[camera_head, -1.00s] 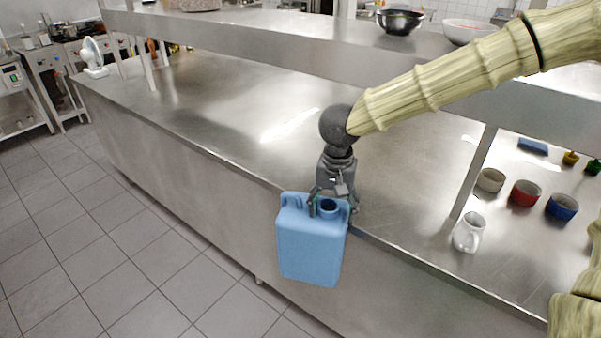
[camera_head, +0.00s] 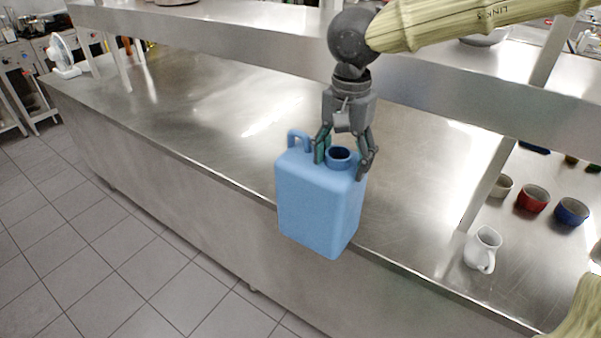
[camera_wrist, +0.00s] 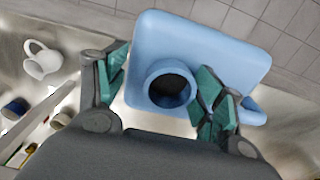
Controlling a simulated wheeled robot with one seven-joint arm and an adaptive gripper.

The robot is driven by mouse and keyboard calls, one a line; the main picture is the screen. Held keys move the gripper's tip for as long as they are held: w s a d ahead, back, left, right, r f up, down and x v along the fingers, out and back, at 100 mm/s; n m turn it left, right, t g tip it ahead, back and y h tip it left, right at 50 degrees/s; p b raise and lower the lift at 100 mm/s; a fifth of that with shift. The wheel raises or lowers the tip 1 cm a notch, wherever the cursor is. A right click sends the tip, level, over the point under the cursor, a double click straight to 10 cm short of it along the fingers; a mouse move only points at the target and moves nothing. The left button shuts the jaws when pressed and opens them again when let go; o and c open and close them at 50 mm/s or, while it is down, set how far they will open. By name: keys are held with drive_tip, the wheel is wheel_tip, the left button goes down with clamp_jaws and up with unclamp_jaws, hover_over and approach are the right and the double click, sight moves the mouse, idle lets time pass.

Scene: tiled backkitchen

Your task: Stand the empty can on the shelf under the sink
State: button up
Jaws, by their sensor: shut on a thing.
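The can is a light blue jerrycan (camera_head: 316,205) with a round open neck and a handle on its top left. My gripper (camera_head: 345,165) comes down from above with its fingers on either side of the neck, shut on the can. The can hangs roughly upright, slightly tilted, at the front edge of the steel counter; whether its base touches anything is unclear. In the wrist view the can (camera_wrist: 200,45) shows its top and dark neck opening between my green-padded fingers (camera_wrist: 165,95). No sink or shelf under a sink is clearly seen.
The steel counter (camera_head: 215,115) is mostly bare to the left. A raised shelf (camera_head: 240,35) runs behind the can. A white jug (camera_head: 482,249), a red bowl (camera_head: 532,199) and a blue bowl (camera_head: 571,211) stand at right. Tiled floor (camera_head: 100,245) is clear at left.

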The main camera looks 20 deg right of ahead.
drive_tip(key=shift+w+d+r, duration=0.15)
drive_tip(key=shift+w+d, duration=0.05)
drive_tip(key=shift+d, duration=0.05)
drive_tip(key=w+d+f+p, duration=0.5)
drive_tip(key=w+d+p, duration=0.1)
drive_tip(key=w+d, duration=0.4)
drive_tip(key=shift+w+d, duration=0.25)
drive_tip(key=shift+w, duration=0.2)
drive_tip(key=shift+f, duration=0.1)
idle(0.4)
drive_tip(key=o, duration=1.9)
